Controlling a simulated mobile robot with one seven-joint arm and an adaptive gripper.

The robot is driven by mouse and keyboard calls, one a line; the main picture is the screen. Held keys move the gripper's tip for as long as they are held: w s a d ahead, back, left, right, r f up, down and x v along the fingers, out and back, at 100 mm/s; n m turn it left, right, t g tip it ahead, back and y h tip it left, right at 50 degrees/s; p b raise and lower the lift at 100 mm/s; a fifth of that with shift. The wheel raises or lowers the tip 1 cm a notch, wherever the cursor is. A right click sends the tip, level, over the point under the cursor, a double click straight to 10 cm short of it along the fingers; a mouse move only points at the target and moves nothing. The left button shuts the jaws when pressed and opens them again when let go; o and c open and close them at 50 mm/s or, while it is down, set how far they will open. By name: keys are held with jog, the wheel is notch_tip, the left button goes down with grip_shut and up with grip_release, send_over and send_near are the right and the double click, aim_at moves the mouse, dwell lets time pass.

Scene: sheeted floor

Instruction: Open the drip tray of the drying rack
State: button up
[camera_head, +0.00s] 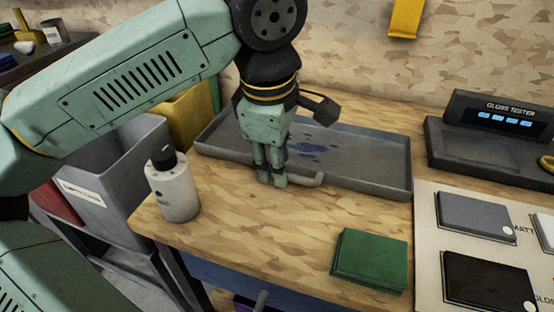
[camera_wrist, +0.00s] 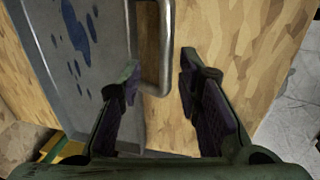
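The drip tray (camera_head: 370,185) is a shallow grey tray with dark blue stains, lying on the wooden worktop. Its bar handle (camera_head: 310,181) is on the front wall, partly hidden by my gripper (camera_head: 269,181). My gripper points down at the tray's front side, by the handle's left end. In the wrist view the stained tray (camera_wrist: 95,25) is at left, and the metal handle (camera_wrist: 166,50) runs down to between the open fingertips (camera_wrist: 160,75). The fingers are apart, with gaps to the handle. I cannot make out a drying rack around the tray.
A white bottle with a black cap (camera_head: 175,190) stands left of my gripper. A green block (camera_head: 370,260) lies in front of the tray. The gloss tester (camera_head: 490,150) and a sample board (camera_head: 428,225) are at right. Bare worktop lies before the handle.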

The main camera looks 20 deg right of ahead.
notch_tip(320, 180, up, 11)
jog(key=s+a, duration=0.1)
jog(key=s, duration=0.1)
jog(key=shift+a+r, duration=0.1)
